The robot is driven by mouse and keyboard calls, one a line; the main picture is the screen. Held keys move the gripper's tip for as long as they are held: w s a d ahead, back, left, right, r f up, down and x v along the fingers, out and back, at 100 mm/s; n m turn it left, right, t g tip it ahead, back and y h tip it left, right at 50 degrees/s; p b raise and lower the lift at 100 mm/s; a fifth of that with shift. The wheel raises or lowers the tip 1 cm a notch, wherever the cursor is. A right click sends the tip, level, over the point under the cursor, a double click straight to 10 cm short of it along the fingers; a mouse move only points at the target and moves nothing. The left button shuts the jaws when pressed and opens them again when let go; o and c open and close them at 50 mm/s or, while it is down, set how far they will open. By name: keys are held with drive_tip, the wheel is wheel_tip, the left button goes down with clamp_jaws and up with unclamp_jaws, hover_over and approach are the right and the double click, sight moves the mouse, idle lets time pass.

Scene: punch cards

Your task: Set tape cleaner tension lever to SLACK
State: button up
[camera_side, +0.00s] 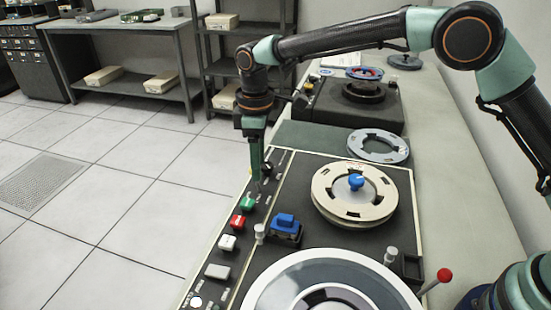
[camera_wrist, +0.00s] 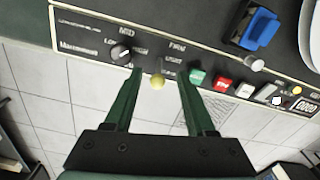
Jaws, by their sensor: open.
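A small lever with a pale yellow ball tip (camera_wrist: 158,82) stands on the dark control strip (camera_wrist: 85,45) in the wrist view. Printed words beside it include FIRM and what looks like LIGHT; the rest is too small to read, so its setting cannot be told. My gripper (camera_wrist: 160,73) is open, one green finger on each side of the lever, with a gap on both sides. In the side view my gripper (camera_side: 257,178) points down at the strip's far part, and I cannot make out the lever there.
A black rotary knob (camera_wrist: 121,53) sits just left of the lever. Green (camera_wrist: 197,77), red (camera_wrist: 222,85) and white (camera_wrist: 244,89) buttons line the strip to the right. A blue-topped block (camera_side: 285,227) and tape reels (camera_side: 335,195) stand on the deck. Floor lies beyond the edge.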

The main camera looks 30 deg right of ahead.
wheel_tip(320, 180, up, 9)
drive_tip(key=w+m+g, duration=0.1)
drive_tip(key=m, duration=0.7)
drive_tip(key=shift+h, duration=0.3)
drive_tip(key=f, duration=0.7)
drive_tip(key=s+f, duration=0.1)
drive_tip(key=f, duration=0.3)
drive_tip(key=shift+f, duration=0.3)
drive_tip(key=shift+s+d+t, duration=0.2)
drive_tip(key=shift+s+t, duration=0.05)
drive_tip(key=shift+t, duration=0.15)
wheel_tip(320, 180, up, 13)
drive_tip(key=s+d+r+t, duration=0.2)
drive_tip(key=s+d, duration=0.4)
drive_tip(key=d, duration=0.3)
drive_tip(key=s+d+r+m+t+y, duration=0.1)
drive_tip(key=s+d+r+t, duration=0.1)
drive_tip(key=s+d, duration=0.4)
drive_tip(key=shift+s+d+r, duration=0.25)
drive_tip(key=shift+d+r, duration=0.45)
drive_tip(key=shift+d, duration=1.05)
drive_tip(key=shift+c, duration=0.3)
